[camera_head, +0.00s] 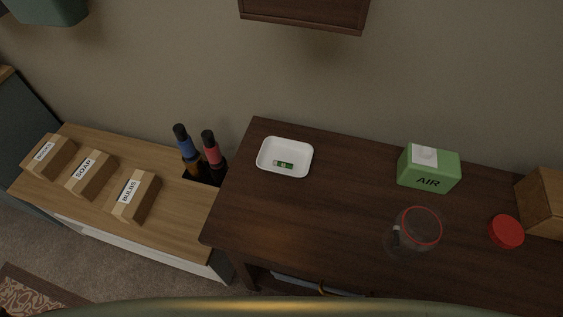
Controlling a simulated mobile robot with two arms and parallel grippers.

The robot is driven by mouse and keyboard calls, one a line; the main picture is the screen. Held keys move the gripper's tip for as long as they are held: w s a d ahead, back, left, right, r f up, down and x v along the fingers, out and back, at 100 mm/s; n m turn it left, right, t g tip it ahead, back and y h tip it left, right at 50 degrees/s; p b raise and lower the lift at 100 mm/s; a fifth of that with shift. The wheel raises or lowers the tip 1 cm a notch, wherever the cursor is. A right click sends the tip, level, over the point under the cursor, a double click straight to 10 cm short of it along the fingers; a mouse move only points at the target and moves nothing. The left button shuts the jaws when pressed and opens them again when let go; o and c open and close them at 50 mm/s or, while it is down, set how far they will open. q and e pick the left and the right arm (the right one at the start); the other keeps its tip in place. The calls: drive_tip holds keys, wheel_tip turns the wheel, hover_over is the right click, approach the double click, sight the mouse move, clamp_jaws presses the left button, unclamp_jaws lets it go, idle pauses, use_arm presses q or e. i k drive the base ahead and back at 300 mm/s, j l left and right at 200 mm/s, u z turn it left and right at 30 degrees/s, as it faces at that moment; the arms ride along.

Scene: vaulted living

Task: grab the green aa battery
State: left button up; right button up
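The green AA battery (284,164) lies on its side in a small white tray (263,151). The tray sits near the back left of the dark wooden table (330,220). Neither of my grippers shows in the head view.
On the table's right stand a green box marked AIR (428,171), a clear jar with a red rim (421,236), a red lid (507,231) and a wooden block (543,203). Left, a lower light-wood cabinet (150,231) carries labelled boxes (136,196) and two bottles (213,154). Tabletop around the tray is clear.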

sight(287, 165)
drive_tip(key=k+z, duration=0.45)
drive_tip(key=k+l+z, duration=0.1)
drive_tip(key=k+z, duration=0.4)
drive_tip(key=i+j, duration=0.05)
drive_tip(key=i, duration=0.05)
